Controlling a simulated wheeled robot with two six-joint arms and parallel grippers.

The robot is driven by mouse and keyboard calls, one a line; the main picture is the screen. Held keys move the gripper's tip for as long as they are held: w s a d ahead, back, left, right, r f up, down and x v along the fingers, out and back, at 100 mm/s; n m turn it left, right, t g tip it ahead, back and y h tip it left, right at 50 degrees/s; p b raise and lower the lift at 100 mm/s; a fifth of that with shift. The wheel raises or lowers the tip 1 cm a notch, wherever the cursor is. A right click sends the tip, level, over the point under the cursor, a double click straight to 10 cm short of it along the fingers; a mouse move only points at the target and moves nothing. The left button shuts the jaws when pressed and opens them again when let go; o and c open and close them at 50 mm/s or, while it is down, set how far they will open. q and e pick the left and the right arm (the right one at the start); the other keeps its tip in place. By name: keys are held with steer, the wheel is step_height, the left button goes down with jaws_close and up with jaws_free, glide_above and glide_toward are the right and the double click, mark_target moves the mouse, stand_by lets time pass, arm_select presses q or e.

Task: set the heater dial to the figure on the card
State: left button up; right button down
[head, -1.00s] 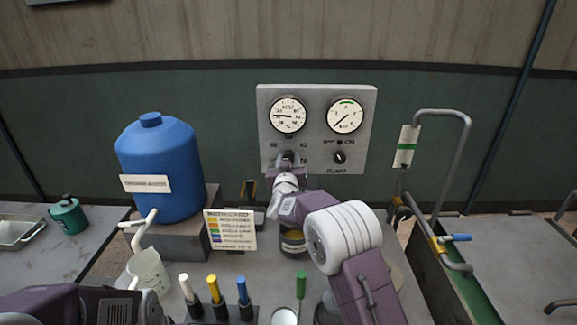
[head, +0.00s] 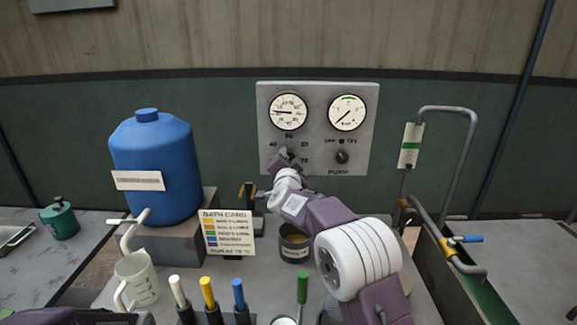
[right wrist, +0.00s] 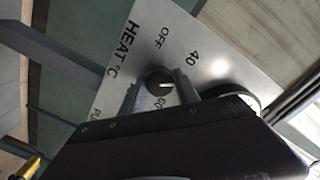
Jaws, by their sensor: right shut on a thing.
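The heater dial (right wrist: 157,84) is a dark round knob on the grey panel (head: 364,108). My right gripper (right wrist: 158,92) is shut on it, one finger on each side. In the right wrist view its white mark points right, between the figures 40 and 60; a finger hides the scale there. In the head view my right gripper (head: 285,159) covers most of the dial, with 40, 50, 60 and 70 around it. The bath card (head: 229,235) stands on the bench with coloured rows; its bottom line is too small to read surely. My left gripper is out of view.
Two gauges (head: 289,111) (head: 347,113) and a pump knob (head: 342,157) are on the panel. A blue tank (head: 153,165), a jug (head: 137,278), a dark tin (head: 293,246) and several coloured-handled tools (head: 207,292) crowd the bench around my right arm.

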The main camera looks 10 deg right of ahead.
steer(key=m+b, duration=0.2)
steer(key=m, duration=0.1)
steer(key=shift+m, duration=0.4)
steer(key=m+b, duration=0.3)
steer(key=m, duration=0.1)
steer(key=shift+y, duration=0.3)
steer(key=m+b, duration=0.2)
steer(key=m, duration=0.2)
steer(key=m+b, duration=0.2)
steer(key=m, duration=0.1)
steer(key=shift+f+t, duration=0.1)
steer(key=shift+t, duration=0.2)
steer(key=m+b, duration=0.1)
steer(key=m, duration=0.3)
steer(key=shift+b, duration=0.35)
steer(key=shift+m+b, duration=2.2)
steer(key=shift+m, duration=3.8)
